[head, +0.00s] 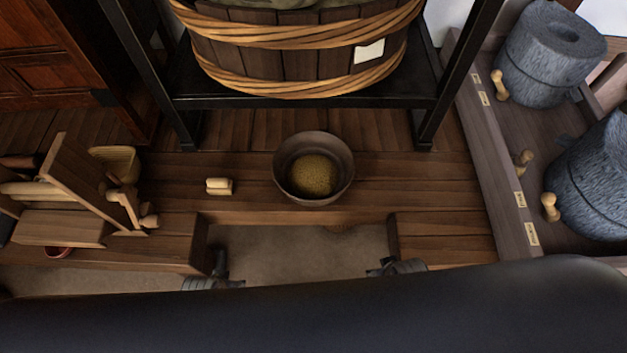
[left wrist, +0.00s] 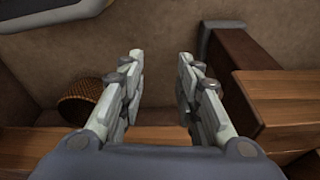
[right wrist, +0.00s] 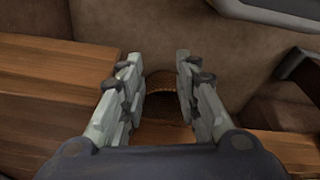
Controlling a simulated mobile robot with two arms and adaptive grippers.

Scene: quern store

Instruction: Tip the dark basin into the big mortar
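The dark basin (head: 311,142) stands upright on the wooden bench in the middle of the head view, with a mound of yellow-brown grain (head: 314,176) in it. No vessel is plainly the big mortar; I cannot tell whether it is in view. My left gripper (head: 219,262) is low, in front of the bench and left of the basin. In the left wrist view (left wrist: 158,62) its fingers are apart and empty. My right gripper (head: 384,266) is low and right of the basin. In the right wrist view (right wrist: 156,65) its fingers are also apart and empty.
A large hooped wooden tub (head: 300,55) stands on a black rack behind the basin. Grey stone cylinders (head: 550,55) with wooden handles stand at the right. A small pale block (head: 219,186) lies left of the basin. A wooden rack (head: 85,190) stands farther left. A woven basket (left wrist: 82,98) is below.

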